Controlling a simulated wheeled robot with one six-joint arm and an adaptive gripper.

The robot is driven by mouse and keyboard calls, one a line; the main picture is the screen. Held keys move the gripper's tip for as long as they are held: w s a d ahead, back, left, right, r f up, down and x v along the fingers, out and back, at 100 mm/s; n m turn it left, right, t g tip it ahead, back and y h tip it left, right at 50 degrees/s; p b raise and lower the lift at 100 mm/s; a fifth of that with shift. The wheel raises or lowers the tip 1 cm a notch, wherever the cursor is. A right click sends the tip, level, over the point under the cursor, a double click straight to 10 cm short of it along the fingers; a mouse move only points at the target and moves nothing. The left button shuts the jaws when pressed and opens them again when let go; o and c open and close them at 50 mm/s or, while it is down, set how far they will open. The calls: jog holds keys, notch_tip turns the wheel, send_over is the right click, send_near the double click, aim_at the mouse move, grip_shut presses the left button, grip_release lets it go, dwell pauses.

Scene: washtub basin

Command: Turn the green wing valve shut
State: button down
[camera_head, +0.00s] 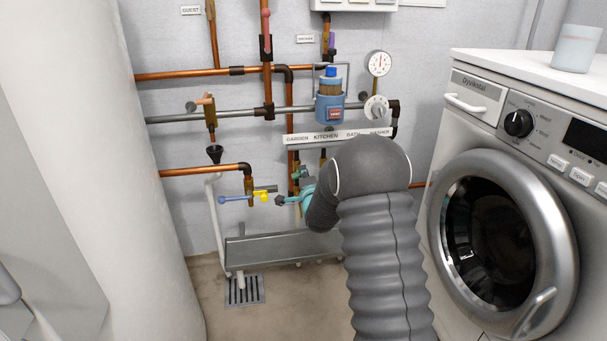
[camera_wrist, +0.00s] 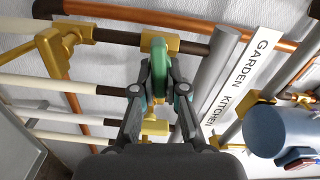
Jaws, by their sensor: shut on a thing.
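The green wing valve handle (camera_wrist: 160,66) stands on a brass valve body in the wrist view, seen nearly edge-on. In the head view my arm hides much of this spot. My gripper (camera_head: 303,198) shows only in part there, as teal and dark pieces at the pipes below the label strip (camera_head: 337,136). I cannot tell the handle's exact turn from the head view.
A yellow handle (camera_head: 262,196) and a blue lever (camera_head: 236,199) sit just left of my gripper. Copper and grey pipes cross the wall around it. A blue filter (camera_head: 329,109) hangs above, a grey trough (camera_head: 275,247) lies below. The washing machine (camera_head: 520,190) stands at right.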

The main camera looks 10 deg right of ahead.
jog(key=shift+f+m, duration=0.15)
jog(key=shift+m, duration=0.95)
jog(key=c, duration=1.2)
grip_release()
jog(key=shift+s, duration=0.1)
jog(key=s, duration=1.2)
jog(key=shift+w, duration=0.1)
